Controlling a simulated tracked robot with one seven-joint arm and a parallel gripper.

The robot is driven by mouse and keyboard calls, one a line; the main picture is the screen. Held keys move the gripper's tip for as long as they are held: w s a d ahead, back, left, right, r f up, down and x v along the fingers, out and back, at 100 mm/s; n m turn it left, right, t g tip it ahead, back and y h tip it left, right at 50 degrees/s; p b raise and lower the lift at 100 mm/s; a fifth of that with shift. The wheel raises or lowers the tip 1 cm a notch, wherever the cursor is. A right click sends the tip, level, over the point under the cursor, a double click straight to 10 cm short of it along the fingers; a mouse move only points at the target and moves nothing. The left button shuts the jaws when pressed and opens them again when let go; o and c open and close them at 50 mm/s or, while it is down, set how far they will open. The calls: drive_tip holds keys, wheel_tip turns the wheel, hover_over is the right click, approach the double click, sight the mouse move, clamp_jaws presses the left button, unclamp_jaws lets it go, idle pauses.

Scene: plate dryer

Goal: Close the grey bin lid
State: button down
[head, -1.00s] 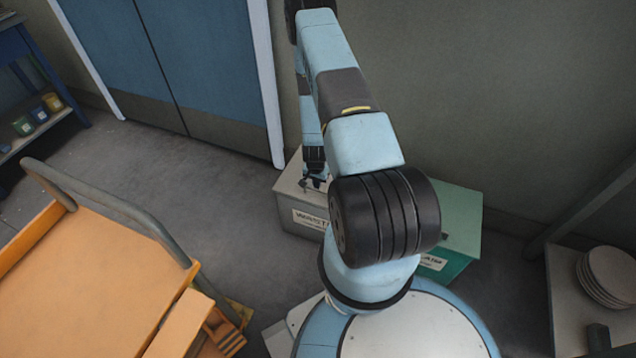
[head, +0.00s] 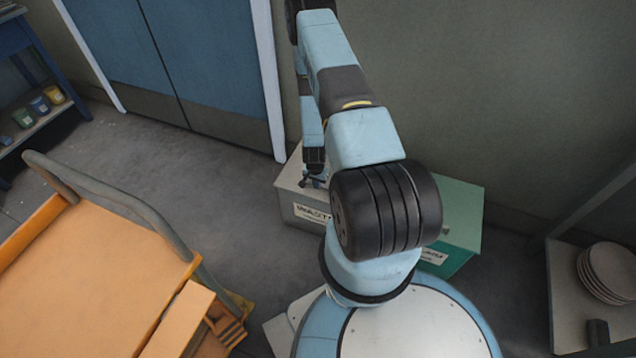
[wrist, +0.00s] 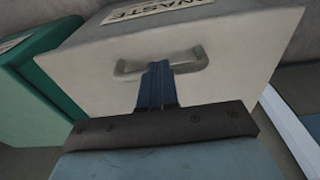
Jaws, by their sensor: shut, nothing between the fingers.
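The grey bin (head: 291,190) stands on the floor by the wall, partly hidden behind my arm in the head view. Its front bears a WASTE label (head: 312,214). In the wrist view the grey lid (wrist: 235,85) fills the middle, with a grey bar handle (wrist: 191,62) on it. The lid looks flat on the bin, with no gap that I can see. My gripper (wrist: 158,67) is shut and empty, its fingertips at the middle of the handle; I cannot tell whether they touch it. In the head view my gripper (head: 312,182) is low over the bin's top.
A green bin (head: 460,215) stands right of the grey one. An orange cart (head: 90,275) with a grey rail is at the left. A shelf with stacked plates (head: 608,272) is at the right. Blue doors (head: 195,60) are behind; floor between cart and doors is clear.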

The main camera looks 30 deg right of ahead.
wheel_tip(320, 180, up, 13)
drive_tip(key=s+a, duration=0.1)
drive_tip(key=shift+a, duration=0.3)
drive_tip(key=shift+s+r, duration=0.1)
drive_tip(key=w+a+r+n+t, duration=0.1)
drive_tip(key=w+a+r, duration=0.15)
drive_tip(key=r, duration=0.75)
drive_tip(key=w+a+r+n+t, duration=0.1)
drive_tip(key=w+r, duration=0.2)
drive_tip(key=r, duration=0.8)
drive_tip(key=s+a+r+n+y, duration=0.1)
drive_tip(key=a+r+n, duration=0.1)
drive_tip(key=r, duration=0.7)
drive_tip(key=s+a+r+n, duration=0.1)
drive_tip(key=s+a+r, duration=0.15)
drive_tip(key=r, duration=0.65)
drive_tip(key=s+a+r+n+t, duration=0.1)
drive_tip(key=s+a+r+n, duration=0.1)
drive_tip(key=s+r, duration=0.9)
drive_tip(key=s+a+r+n+t, duration=0.1)
drive_tip(key=s+a+r+n, duration=0.2)
drive_tip(key=s+r, duration=0.8)
drive_tip(key=s+a, duration=0.1)
drive_tip(key=s, duration=0.2)
drive_tip(key=shift+a+r+t, duration=0.15)
drive_tip(key=shift+r+t, duration=0.15)
drive_tip(key=shift+t, duration=0.1)
